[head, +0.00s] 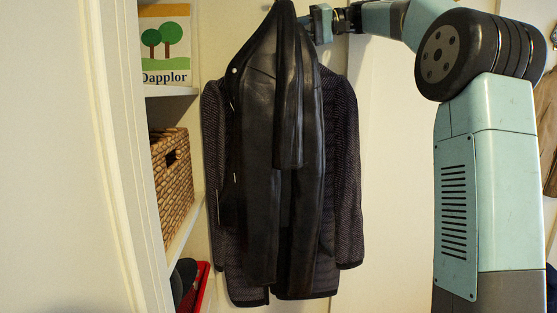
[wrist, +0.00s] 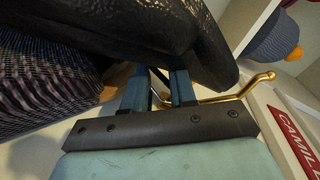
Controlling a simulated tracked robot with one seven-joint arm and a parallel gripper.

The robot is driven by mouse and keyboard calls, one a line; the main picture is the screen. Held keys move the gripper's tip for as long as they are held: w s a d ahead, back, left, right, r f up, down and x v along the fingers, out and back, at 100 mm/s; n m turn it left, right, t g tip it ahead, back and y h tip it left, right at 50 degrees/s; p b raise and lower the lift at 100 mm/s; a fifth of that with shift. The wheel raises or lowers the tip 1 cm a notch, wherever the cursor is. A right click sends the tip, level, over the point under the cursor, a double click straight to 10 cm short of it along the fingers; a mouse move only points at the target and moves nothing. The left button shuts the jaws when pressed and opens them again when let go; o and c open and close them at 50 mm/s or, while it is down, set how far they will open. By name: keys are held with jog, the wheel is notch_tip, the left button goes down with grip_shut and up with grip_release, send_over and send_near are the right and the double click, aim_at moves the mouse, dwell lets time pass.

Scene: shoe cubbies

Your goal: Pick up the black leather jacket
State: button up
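The black leather jacket (head: 262,150) hangs in front of a dark patterned jacket (head: 345,165) in the head view. Its smooth black front and a hanging sleeve face me. In the wrist view, the leather jacket (wrist: 150,28) fills the top, close above the fingers. My gripper (head: 308,22) is at the right of its collar. In the wrist view, the two blue fingers of my gripper (wrist: 159,85) stand apart, with a dark strip in the gap. Their tips run up under the leather and are hidden, so I cannot tell if they pinch it.
A brass hook (wrist: 235,94) sticks out just right of my fingers. The patterned jacket (wrist: 45,85) crowds the left of the wrist view. Shelves at left hold a wicker basket (head: 172,185) and a tree picture (head: 165,45). A blue knit hat (wrist: 272,38) sits on a shelf.

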jog(key=x, duration=0.3)
jog(key=shift+d, duration=0.1)
grip_shut()
dwell(1.3)
